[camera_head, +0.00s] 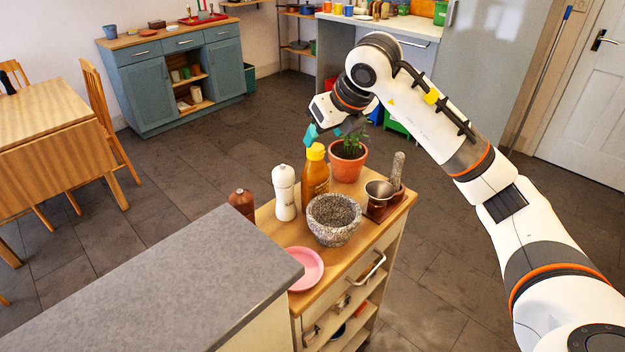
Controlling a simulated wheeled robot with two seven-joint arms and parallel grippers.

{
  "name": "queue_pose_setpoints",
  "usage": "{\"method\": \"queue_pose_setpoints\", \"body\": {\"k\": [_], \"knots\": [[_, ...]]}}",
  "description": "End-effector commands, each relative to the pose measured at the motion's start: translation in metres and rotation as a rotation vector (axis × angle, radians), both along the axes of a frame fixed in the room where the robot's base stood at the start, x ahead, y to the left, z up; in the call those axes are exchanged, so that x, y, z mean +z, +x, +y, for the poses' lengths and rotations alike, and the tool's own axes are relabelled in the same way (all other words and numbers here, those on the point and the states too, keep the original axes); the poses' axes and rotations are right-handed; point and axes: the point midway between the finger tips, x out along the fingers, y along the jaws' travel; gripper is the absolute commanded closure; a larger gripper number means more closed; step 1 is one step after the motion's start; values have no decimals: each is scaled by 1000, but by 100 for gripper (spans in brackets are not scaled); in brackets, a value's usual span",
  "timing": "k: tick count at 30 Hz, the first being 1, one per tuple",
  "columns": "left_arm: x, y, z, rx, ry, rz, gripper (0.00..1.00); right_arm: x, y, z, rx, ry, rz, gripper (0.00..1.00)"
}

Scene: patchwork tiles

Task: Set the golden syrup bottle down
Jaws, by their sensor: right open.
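The golden syrup bottle (315,182), amber with a yellow cap, stands upright on the wooden trolley top (352,236). It is between the white pepper mill and the potted plant, behind the stone mortar. My right gripper (325,134) is above and just behind the bottle's cap, with its teal fingertips apart and nothing seen between them. The cap partly overlaps the view near the fingers, so I cannot tell the exact gap. My left gripper is not in view.
A grey countertop (190,283) lies at front left.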

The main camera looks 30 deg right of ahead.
Motion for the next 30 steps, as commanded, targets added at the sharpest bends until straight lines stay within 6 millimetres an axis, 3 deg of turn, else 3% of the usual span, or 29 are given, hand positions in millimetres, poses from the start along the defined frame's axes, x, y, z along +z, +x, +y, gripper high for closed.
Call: {"method": "queue_pose_setpoints", "body": {"k": [5,11,20,29,30], "knots": [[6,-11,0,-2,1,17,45,-24,15,3,2,3,4,42],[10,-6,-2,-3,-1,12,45,-36,22,4,3,4,4,42],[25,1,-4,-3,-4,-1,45,-72,42,6,2,5,4,42],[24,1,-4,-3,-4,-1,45,-77,45,6,3,3,0,42],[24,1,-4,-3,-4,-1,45,-77,45,6,4,4,1,48]]}}
